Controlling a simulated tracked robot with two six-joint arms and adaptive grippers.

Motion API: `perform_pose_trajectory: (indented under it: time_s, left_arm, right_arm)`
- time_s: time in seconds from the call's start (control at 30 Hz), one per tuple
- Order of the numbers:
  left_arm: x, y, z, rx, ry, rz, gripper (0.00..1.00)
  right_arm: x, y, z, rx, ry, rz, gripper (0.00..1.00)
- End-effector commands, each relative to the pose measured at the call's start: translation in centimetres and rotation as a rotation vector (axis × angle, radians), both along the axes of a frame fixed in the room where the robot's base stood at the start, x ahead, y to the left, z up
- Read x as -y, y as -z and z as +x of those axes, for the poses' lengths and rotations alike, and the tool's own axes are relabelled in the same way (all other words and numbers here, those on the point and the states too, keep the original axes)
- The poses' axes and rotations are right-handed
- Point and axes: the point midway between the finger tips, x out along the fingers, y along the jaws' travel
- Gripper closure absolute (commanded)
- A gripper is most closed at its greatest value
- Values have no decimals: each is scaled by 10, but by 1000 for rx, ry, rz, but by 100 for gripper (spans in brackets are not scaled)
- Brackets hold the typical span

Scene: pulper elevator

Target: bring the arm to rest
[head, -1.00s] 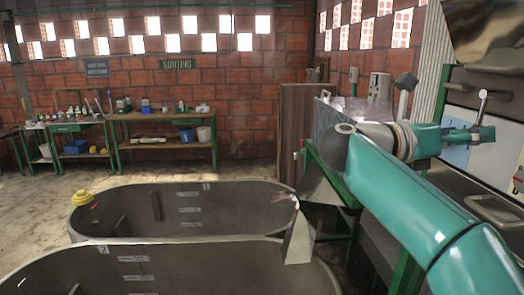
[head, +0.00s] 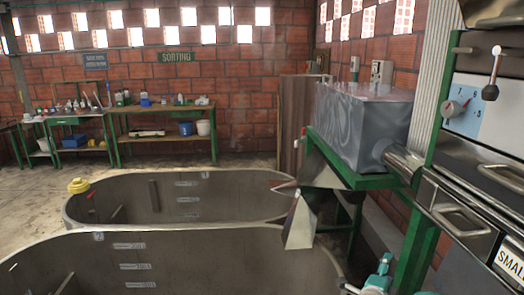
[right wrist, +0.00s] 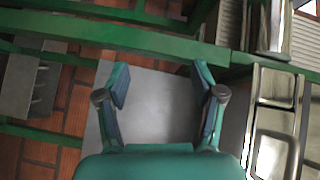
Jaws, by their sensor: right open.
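My right gripper (head: 376,281) shows only in part at the bottom edge of the head view, low in front of the green stand and below the control panel. In the right wrist view its two teal fingers with dark pads (right wrist: 162,76) are spread apart, with nothing between them. A grey surface lies behind the fingers. My left gripper is in neither view.
A green frame beam (right wrist: 140,42) crosses ahead of the fingers in the wrist view. A metal handle (right wrist: 270,135) is close at its right. Two large oval tanks (head: 190,250) fill the lower left of the head view. A metal trough (head: 360,125) stands on the green stand.

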Motion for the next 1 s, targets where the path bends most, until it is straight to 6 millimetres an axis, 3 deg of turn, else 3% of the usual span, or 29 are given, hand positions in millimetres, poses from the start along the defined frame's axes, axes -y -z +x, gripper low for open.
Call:
perform_pose_trajectory:
  time_s: [0.03, 0.2, 0.27, 0.4, 0.53, 0.7, 0.8, 1.0]
  left_arm:
    - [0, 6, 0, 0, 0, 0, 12]
    - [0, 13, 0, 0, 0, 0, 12]
    - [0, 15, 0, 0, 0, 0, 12]
    - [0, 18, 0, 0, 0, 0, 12]
    - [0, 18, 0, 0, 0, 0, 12]
    - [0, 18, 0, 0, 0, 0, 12]
    - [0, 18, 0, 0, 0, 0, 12]
    - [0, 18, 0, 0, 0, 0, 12]
  right_arm:
    - [-9, 42, -10, -115, -65, -10, 32]
    - [-54, 154, -58, -475, -330, -39, 32]
    - [-73, 187, -83, -596, -434, -45, 32]
    - [-121, 250, -154, -857, -706, -58, 32]
    - [-170, 283, -232, -1065, -1003, -80, 32]
    - [-213, 292, -323, -1243, -1378, -133, 32]
    - [-225, 291, -356, -1295, -1561, -183, 32]
    - [-228, 291, -368, -1314, -1680, -255, 32]
